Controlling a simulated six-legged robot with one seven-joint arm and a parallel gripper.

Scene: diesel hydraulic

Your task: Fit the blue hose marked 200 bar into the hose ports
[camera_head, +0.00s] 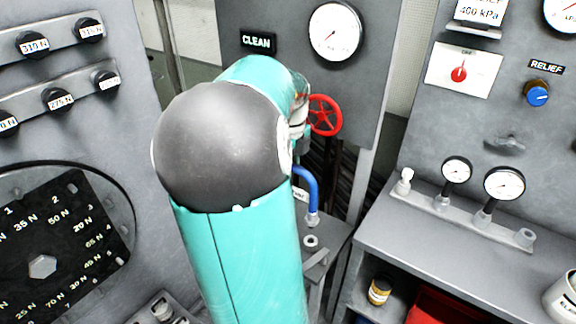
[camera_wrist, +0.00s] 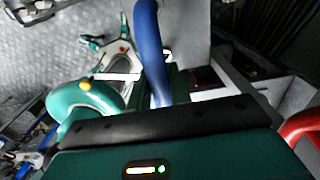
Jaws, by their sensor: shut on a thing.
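The blue hose (camera_head: 310,183) comes out from behind my arm in the head view and curves down to a metal end fitting (camera_head: 312,218). A ring-shaped hose port (camera_head: 310,241) sits on a grey ledge just below and in front of this fitting. I cannot tell whether the fitting is seated or hovering. The hose also crosses the wrist view (camera_wrist: 150,50) and passes behind the dark body of my gripper (camera_wrist: 162,100). My gripper is shut on the blue hose; its fingertips are mostly hidden. The hose's other end and its 200 bar marking are not readable.
A red handwheel (camera_head: 325,115) stands close to the right of my wrist, below a large gauge (camera_head: 336,33). A grey bench (camera_head: 455,262) with small gauges (camera_head: 504,184) lies to the right. A panel of labelled knobs (camera_head: 57,98) is at left.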

